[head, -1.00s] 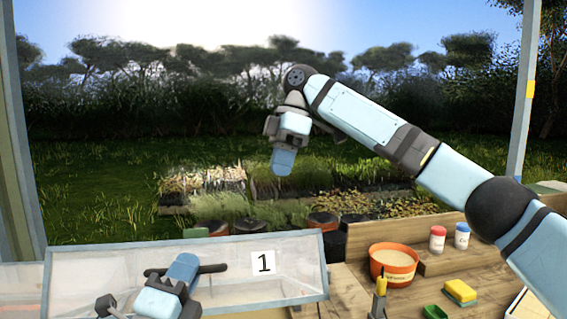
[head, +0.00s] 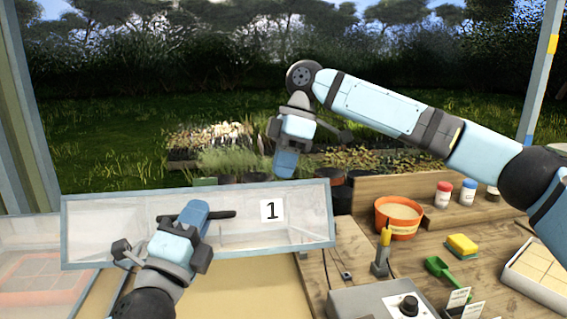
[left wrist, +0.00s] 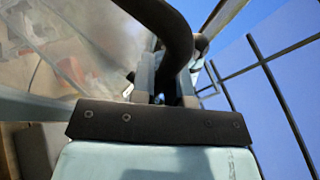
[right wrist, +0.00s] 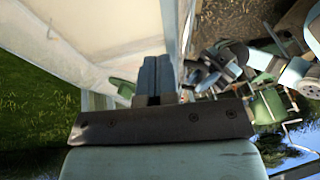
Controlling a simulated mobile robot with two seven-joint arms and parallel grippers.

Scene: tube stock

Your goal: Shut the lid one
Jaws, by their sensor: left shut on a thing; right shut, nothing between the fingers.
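Lid one (head: 285,238) is a clear panel in a pale blue frame, marked with a "1" label (head: 271,210). It stands raised and tilted over a sandy-coloured compartment (head: 215,285) in the head view. My left gripper (head: 196,213) is shut on the lid's dark bar handle (head: 222,215); the handle also crosses between the fingers in the left wrist view (left wrist: 165,35). My right gripper (head: 285,165) is shut and empty, pointing down beyond the lid's upper edge. In the right wrist view its fingers (right wrist: 157,75) are together beside a pale framed panel.
A second clear-covered compartment (head: 40,265) lies at the left. On the wooden bench at the right are an orange pot (head: 397,222), a yellow sponge (head: 462,244), a green scoop (head: 445,268), two small jars and a grey box with a knob (head: 405,304).

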